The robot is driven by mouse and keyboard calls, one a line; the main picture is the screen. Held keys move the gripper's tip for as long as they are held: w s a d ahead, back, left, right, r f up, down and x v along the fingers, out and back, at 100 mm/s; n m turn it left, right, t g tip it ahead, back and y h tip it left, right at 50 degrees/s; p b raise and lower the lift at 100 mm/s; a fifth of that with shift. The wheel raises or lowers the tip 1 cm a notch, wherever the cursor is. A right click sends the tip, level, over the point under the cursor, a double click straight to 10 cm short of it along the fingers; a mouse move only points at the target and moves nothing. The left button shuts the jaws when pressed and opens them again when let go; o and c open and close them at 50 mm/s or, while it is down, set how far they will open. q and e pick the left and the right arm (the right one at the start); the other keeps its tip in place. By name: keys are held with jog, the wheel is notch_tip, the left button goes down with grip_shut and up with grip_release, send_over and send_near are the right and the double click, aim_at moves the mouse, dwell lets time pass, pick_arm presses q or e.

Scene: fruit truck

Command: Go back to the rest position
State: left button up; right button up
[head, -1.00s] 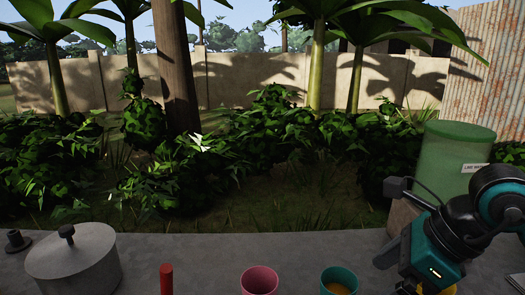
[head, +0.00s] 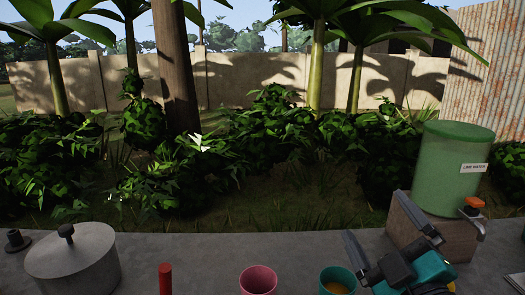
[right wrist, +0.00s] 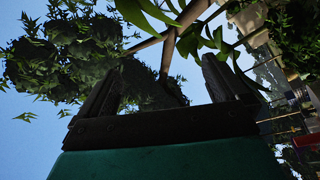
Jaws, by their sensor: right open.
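My right gripper (head: 374,214) is at the lower right of the head view, above the grey counter (head: 220,250). Its two dark fingers are spread wide, with nothing between them, and point up and away. In the right wrist view the open fingers (right wrist: 158,68) stand against sky and foliage, also empty. The teal cup (head: 338,281) with orange-brown content is just left of the gripper, apart from it. My left gripper is not in view.
A green "LIME WATER" dispenser (head: 452,165) with an orange-handled tap (head: 473,205) stands on a brown block (head: 432,232) beyond the gripper. A pink cup (head: 258,281), a red upright object (head: 166,279) and a lidded grey pot (head: 73,256) line the counter. Clear counter lies behind the cups.

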jog(key=s+d+f+m+g+h, duration=0.1)
jog(key=d+f+m+g+h, duration=0.15)
jog(key=f, duration=0.35)
jog(key=s+d+f+m+g+h, duration=0.1)
jog(key=f+m+g+h, duration=0.15)
jog(key=f+m, duration=0.2)
jog(key=s+f+m+g+y, duration=0.2)
jog(key=s+f+m+g, duration=0.1)
jog(key=s+f+g, duration=1.2)
jog(key=w+a+f+t+y+p, duration=0.1)
jog(key=w+a+f+t+p, duration=0.2)
jog(key=f+t, duration=0.4)
jog(key=w+t, duration=0.1)
jog(key=t, duration=0.2)
jog(key=shift+a+f+y+p, duration=0.3)
jog(key=shift+y+p, duration=0.05)
jog(key=shift+y, duration=0.05)
